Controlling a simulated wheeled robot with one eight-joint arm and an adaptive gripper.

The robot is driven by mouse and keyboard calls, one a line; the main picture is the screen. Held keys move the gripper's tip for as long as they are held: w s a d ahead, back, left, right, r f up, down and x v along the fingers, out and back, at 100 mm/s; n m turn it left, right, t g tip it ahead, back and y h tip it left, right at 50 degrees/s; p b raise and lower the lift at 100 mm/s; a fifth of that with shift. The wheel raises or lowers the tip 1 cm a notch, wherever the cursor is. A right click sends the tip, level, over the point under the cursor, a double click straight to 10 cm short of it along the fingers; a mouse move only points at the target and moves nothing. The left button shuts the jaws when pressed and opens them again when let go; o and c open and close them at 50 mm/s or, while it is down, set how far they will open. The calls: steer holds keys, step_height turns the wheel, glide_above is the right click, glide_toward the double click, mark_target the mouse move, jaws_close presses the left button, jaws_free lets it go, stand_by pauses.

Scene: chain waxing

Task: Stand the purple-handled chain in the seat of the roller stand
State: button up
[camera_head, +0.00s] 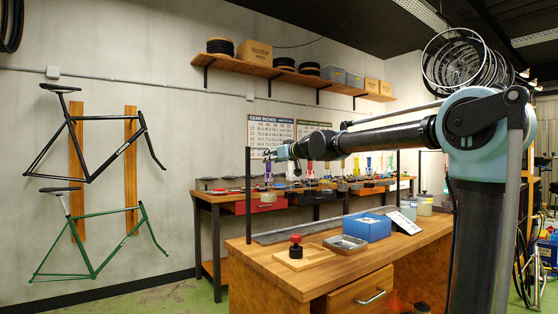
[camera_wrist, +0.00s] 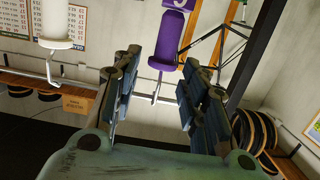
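The purple-handled chain (camera_wrist: 172,42) shows in the wrist view, upper middle, with its purple grip above and a thin metal hook end below. My gripper (camera_wrist: 158,92) is open, its two dark fingers apart and nothing clasped. The hook end appears in the gap between the fingers; I cannot tell how far beyond them it is. In the head view my gripper (camera_head: 269,156) reaches over the back bench, near a row of coloured handles. I cannot identify the roller stand with certainty.
A white-handled piece (camera_wrist: 56,25) is at the wrist view's upper left. The front workbench (camera_head: 270,262) carries a red-and-black knob (camera_head: 296,246) on a wooden board, a metal tray (camera_head: 345,244) and a blue box (camera_head: 366,228). A dark upright post (camera_head: 248,195) stands at its left end.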

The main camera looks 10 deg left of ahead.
mark_target(270, 164)
steer(key=x, duration=0.3)
steer(key=shift+w+a+f, duration=0.15)
steer(key=shift+a+f, duration=0.05)
steer(key=shift+f, duration=1.45)
jaws_close()
steer(key=shift+r, duration=0.1)
